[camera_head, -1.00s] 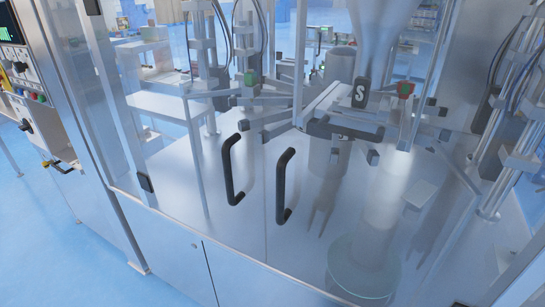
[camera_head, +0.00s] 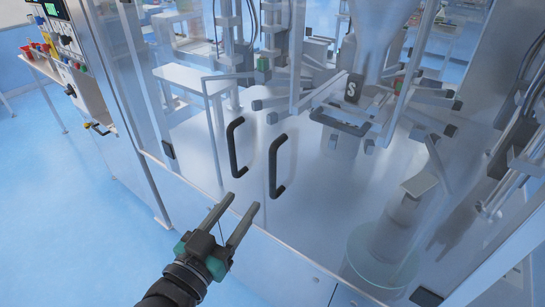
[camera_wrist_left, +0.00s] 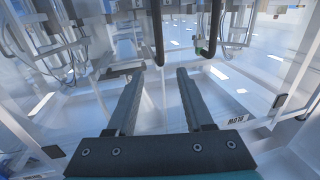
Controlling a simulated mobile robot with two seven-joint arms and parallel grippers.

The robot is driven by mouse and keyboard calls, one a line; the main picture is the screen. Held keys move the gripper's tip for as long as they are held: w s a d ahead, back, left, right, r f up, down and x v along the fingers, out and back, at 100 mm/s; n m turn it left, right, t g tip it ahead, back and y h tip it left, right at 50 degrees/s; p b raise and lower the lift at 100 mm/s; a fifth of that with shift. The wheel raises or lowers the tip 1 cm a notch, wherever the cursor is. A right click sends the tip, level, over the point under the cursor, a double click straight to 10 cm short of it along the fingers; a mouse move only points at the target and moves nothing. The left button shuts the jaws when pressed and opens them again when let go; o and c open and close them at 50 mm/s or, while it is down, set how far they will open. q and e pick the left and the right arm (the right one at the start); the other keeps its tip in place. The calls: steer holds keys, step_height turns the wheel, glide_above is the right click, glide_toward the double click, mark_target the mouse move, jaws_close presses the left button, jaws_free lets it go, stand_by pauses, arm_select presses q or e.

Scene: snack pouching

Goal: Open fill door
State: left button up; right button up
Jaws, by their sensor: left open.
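The machine has clear door panels with two upright black handles. The left handle (camera_head: 233,148) and the right handle (camera_head: 274,166) stand side by side, and both panels look shut. My left gripper (camera_head: 241,203) is open and empty, in front of the machine and just below the handles, its fingers pointing up toward them. In the left wrist view the open fingers (camera_wrist_left: 161,75) have one black handle (camera_wrist_left: 158,35) ahead, roughly between them, and the other handle (camera_wrist_left: 214,30) to the right. Neither is touched. The right gripper is not in view.
Behind the clear panels are metal arms, a funnel marked S (camera_head: 377,35) and a round glass-like disc (camera_head: 383,255). A control panel (camera_head: 68,50) stands at the left. Blue floor (camera_head: 60,200) is free at the lower left.

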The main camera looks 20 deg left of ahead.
mark_target(271, 163)
arm_select(q)
steer(key=w, duration=0.5)
steer(key=w+d, duration=0.1)
steer(key=w, duration=0.4)
steer(key=w+d, duration=0.1)
steer(key=w, duration=0.3)
steer(key=shift+w+d+p, duration=0.2)
steer(key=shift+w+p, duration=0.15)
steer(key=shift+w, duration=0.05)
steer(key=shift+c, duration=0.2)
jaws_close()
stand_by(0.9)
